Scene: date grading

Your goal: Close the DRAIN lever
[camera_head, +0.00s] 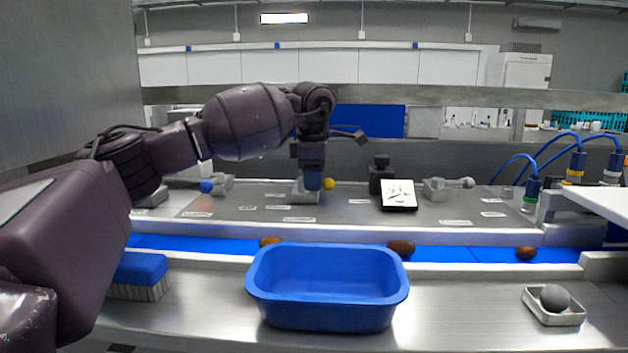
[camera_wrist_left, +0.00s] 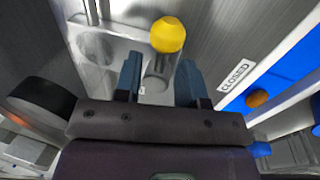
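The yellow-knobbed lever (camera_head: 328,183) stands on the steel panel, partly hidden behind my left gripper (camera_head: 312,183). In the left wrist view its yellow knob (camera_wrist_left: 168,35) lies just beyond the fingertips of my left gripper (camera_wrist_left: 159,70). The fingers are apart, with no contact on the knob visible. A CLOSED label (camera_wrist_left: 236,77) is to the right of the knob there. A blue-knobbed lever (camera_head: 206,186) stands to the left and a grey-knobbed lever (camera_head: 455,185) to the right. The panel labels are too small to read in the head view, so I cannot tell which lever is DRAIN.
A blue tub (camera_head: 328,317) stands on the front ledge, with a blue brush (camera_head: 140,270) to its left and a small dish with a grey ball (camera_head: 554,297) to its right. Dates (camera_head: 401,248) lie on the blue belt (camera_head: 455,254). A black-and-white display (camera_head: 398,194) stands right of the gripper.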

